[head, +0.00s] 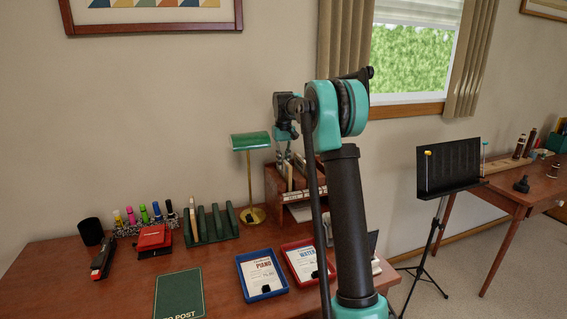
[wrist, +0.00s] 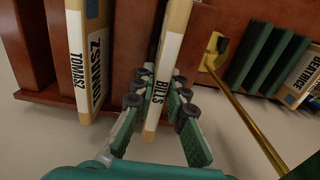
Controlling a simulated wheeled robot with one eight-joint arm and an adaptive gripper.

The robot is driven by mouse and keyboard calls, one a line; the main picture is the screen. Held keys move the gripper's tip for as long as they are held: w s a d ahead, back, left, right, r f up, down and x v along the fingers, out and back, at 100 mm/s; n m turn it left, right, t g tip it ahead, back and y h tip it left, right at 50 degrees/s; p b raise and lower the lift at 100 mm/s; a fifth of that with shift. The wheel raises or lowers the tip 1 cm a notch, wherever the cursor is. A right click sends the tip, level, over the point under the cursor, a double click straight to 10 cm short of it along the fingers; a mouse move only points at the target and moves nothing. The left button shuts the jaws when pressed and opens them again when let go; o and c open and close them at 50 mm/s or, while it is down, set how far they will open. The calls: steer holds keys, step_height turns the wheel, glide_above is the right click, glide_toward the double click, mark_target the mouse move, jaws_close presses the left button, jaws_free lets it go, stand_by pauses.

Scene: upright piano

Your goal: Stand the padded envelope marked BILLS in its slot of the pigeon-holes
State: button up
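The padded envelope marked BILLS (wrist: 160,85) is tan with a white label and stands edge-on between my two fingers in the wrist view. My gripper (wrist: 160,90) has its fingertips close against both sides of it and looks shut on it. The brown wooden pigeon-holes (wrist: 125,40) lie behind, with dividers either side of the envelope's far part. I cannot tell how deep it sits or whether it touches the slot floor. In the head view my gripper (head: 284,155) is over the pigeon-holes (head: 272,184), partly hidden by my arm.
An envelope marked TOMASZ (wrist: 78,60) stands in a compartment to the left. A brass lamp (head: 249,180) stands close beside the pigeon-holes. A green rack (head: 210,232) holds another envelope, BEATRICE (wrist: 300,75). Blue (head: 263,296) and red (head: 302,284) trays lie in front.

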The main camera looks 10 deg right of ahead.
steer(key=o, duration=0.5)
steer(key=shift+r, duration=0.1)
step_height(320, 180, up, 12)
steer(key=shift+f, duration=0.1)
steer(key=shift+s, duration=0.1)
stand_by(0.4)
